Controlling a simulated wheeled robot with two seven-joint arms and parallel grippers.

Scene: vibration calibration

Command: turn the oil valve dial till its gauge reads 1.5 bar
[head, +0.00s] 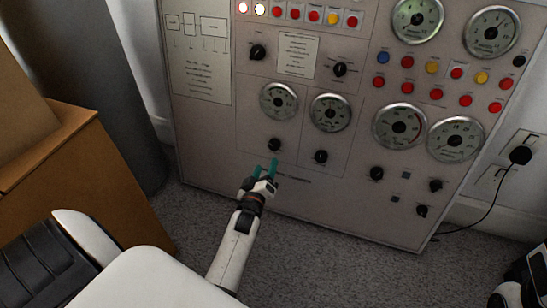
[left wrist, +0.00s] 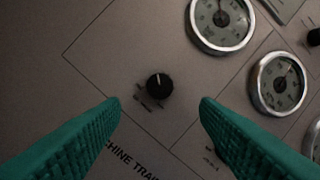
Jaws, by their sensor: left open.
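My left gripper (head: 266,168) is open, its teal fingers pointing at the grey panel just below a black dial (head: 274,145). In the left wrist view this dial (left wrist: 159,86) sits between and beyond the two fingertips (left wrist: 160,103), apart from them, its white mark pointing nearly up. A round gauge (head: 279,101) is above the dial; it also shows in the left wrist view (left wrist: 222,22). A second gauge (head: 330,113) with its own black dial (head: 320,156) is to the right. The labels are too small to read, so I cannot tell which is the oil valve or its reading.
The panel (head: 230,170) carries more gauges (head: 400,126), black knobs (head: 376,173) and coloured buttons (head: 437,94). A brown box (head: 90,170) stands at the left. A black cable (head: 490,205) hangs from a wall socket at the right. Carpet (head: 330,265) in front of the panel is clear.

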